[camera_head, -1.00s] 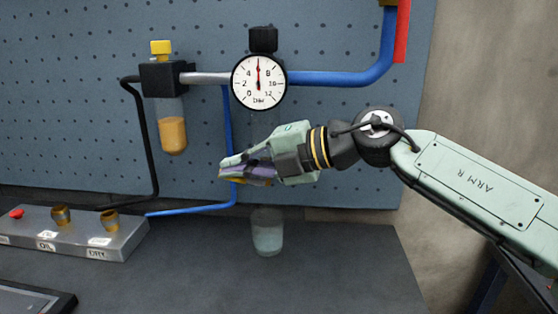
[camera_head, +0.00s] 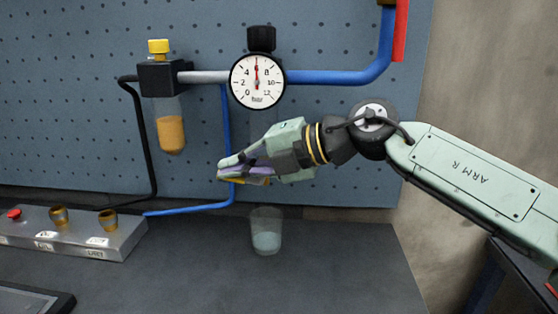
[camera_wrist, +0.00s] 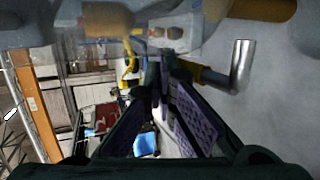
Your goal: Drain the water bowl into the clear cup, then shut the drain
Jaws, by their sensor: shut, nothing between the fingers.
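The clear cup (camera_head: 266,241) stands upright on the bench below my gripper, with pale liquid in its lower part. My gripper (camera_head: 226,169) is shut and empty, pointing left in front of the pegboard, above and slightly left of the cup. Its purple-padded fingers also show together in the wrist view (camera_wrist: 163,78). A clear bowl with amber liquid (camera_head: 171,134) hangs under a black block to the left.
A round gauge (camera_head: 257,81) on the pipe sits above my gripper, its needle pointing up. A blue hose (camera_head: 228,130) runs down behind the gripper. A grey control box (camera_head: 80,232) stands at the left. The bench right of the cup is clear.

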